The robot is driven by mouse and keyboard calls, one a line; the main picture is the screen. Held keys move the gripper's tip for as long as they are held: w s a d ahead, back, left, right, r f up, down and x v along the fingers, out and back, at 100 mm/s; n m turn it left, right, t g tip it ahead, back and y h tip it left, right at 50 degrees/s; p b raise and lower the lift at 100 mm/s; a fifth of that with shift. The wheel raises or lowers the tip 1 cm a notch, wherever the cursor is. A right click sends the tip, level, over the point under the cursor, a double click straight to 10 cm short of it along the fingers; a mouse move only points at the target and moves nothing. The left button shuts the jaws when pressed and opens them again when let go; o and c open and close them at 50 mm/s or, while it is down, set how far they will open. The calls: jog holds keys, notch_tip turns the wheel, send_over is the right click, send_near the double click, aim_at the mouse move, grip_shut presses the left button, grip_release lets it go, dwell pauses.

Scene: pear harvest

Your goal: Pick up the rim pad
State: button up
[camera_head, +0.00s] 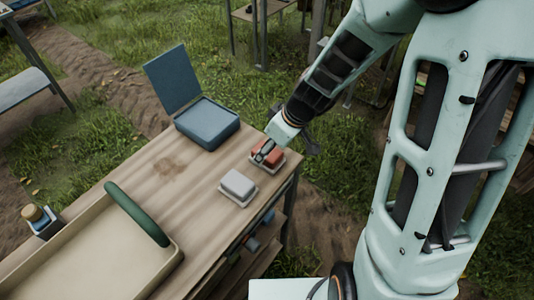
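A long dark green rounded pad (137,213) lies over the rim of a shallow beige tray (160,268) at the left front of the wooden table; it looks like the rim pad. My gripper (263,153) is well away from it, at the table's right edge, pointing down over a red block (272,158) on a small pale base. The fingers overlap the block in this view. I cannot tell whether they touch it or how far they are open.
A white block (238,184) sits on a similar base beside the red one. A blue box with its lid raised (207,122) stands at the table's back. A small jar in a holder (39,219) is at the left. The middle of the wooden tabletop (165,180) is clear.

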jog(key=shift+x, duration=1.1)
jog(key=shift+c, duration=0.4)
jog(key=c, duration=1.2)
jog(key=shift+r, duration=0.1)
jog(key=shift+r, duration=0.5)
jog(key=r, duration=0.1)
jog(key=r+p, duration=0.1)
jog(key=r, duration=0.1)
jog(key=shift+a, duration=0.35)
jog(key=s+a+r, duration=0.1)
jog(key=a+r, duration=0.2)
jog(key=a, duration=0.1)
jog(key=s+a+r, duration=0.2)
jog(key=a+r, duration=0.1)
jog(key=a, duration=0.1)
jog(key=s+a+r, duration=0.2)
jog(key=a+r, duration=0.1)
jog(key=a, duration=0.1)
jog(key=shift+a+p, duration=0.3)
